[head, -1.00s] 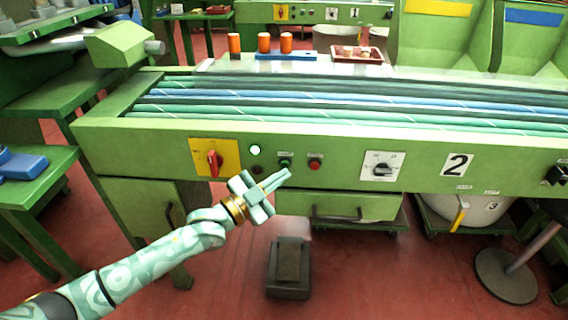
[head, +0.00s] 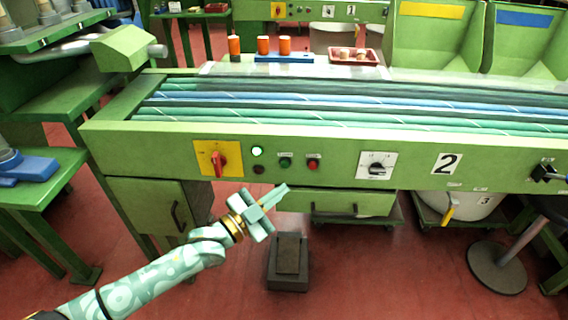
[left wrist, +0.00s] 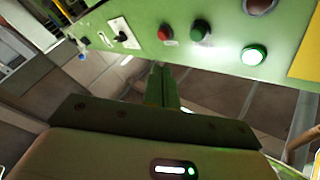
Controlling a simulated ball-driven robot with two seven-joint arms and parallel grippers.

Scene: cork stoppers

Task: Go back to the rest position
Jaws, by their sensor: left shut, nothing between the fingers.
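My left gripper (head: 283,189) is shut and empty, in front of the green machine (head: 330,150) and below its control panel. In the left wrist view the shut fingers (left wrist: 164,85) point toward the panel, apart from it. The panel carries a red rotary switch on a yellow plate (head: 207,150), a lit white-green lamp (head: 257,151), a green button (head: 285,161), a red button (head: 314,164) and a black selector (head: 377,170). The lit lamp looks green in the left wrist view (left wrist: 254,54). My right gripper is not in view.
A dark pedal box (head: 288,262) stands on the red floor below the gripper. A green side table (head: 50,190) with a blue object is at left. A drawer (head: 345,203) is under the machine. A stool base (head: 497,268) stands at right.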

